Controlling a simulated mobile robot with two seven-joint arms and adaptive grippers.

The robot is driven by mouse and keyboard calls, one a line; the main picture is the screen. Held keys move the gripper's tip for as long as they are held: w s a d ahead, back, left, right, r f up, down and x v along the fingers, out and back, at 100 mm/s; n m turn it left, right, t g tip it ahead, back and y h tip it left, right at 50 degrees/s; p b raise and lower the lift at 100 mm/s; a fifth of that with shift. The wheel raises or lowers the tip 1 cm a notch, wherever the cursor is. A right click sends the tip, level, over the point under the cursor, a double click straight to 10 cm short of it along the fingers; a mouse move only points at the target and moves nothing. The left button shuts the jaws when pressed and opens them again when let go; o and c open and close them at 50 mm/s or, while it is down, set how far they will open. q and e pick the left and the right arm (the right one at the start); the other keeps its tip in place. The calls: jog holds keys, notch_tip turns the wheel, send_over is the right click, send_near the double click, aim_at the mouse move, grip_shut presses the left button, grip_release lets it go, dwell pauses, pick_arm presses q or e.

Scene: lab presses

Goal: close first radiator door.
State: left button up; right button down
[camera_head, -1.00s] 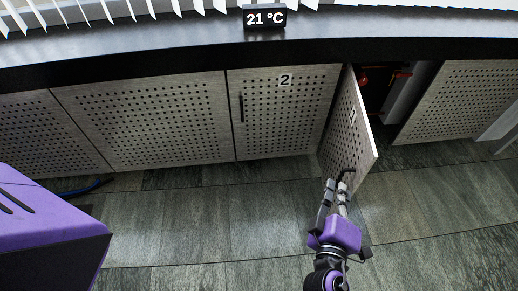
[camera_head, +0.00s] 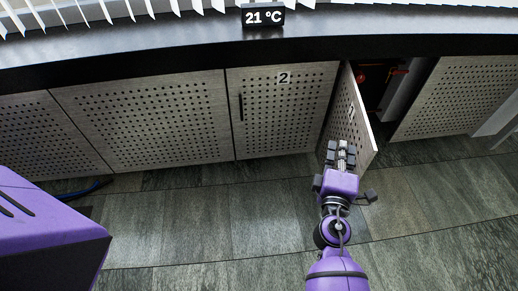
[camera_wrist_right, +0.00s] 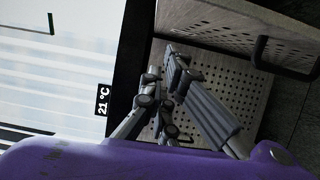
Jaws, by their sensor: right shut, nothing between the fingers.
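The first radiator door (camera_head: 357,120), a perforated grey panel marked 1, stands wide open, swung out from the cabinet beside door 2 (camera_head: 284,110). In the right wrist view, door 1 (camera_wrist_right: 230,25) is at the upper right with a dark handle (camera_wrist_right: 260,50), and door 2 (camera_wrist_right: 232,92) lies behind the fingers. My right gripper (camera_head: 341,147) is shut and empty, in front of door 1's lower part in the head view. Its fingers also show in the wrist view (camera_wrist_right: 162,68). I cannot tell whether they touch the door. My left gripper is not in view.
The opening (camera_head: 382,90) behind door 1 shows red pipe parts. Another perforated panel (camera_head: 465,95) is to its right. A dark counter (camera_head: 180,55) with a 21 °C display (camera_head: 264,15) runs above. The tiled floor (camera_head: 200,220) in front is mostly clear.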

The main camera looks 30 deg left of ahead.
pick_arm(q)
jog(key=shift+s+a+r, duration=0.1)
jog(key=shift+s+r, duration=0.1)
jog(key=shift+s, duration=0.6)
pick_arm(e)
jog(key=shift+w+d, duration=0.3)
jog(key=shift+d, duration=0.5)
jog(key=shift+w+d, duration=0.25)
jog(key=shift+d, duration=0.5)
jog(key=shift+d, duration=0.1)
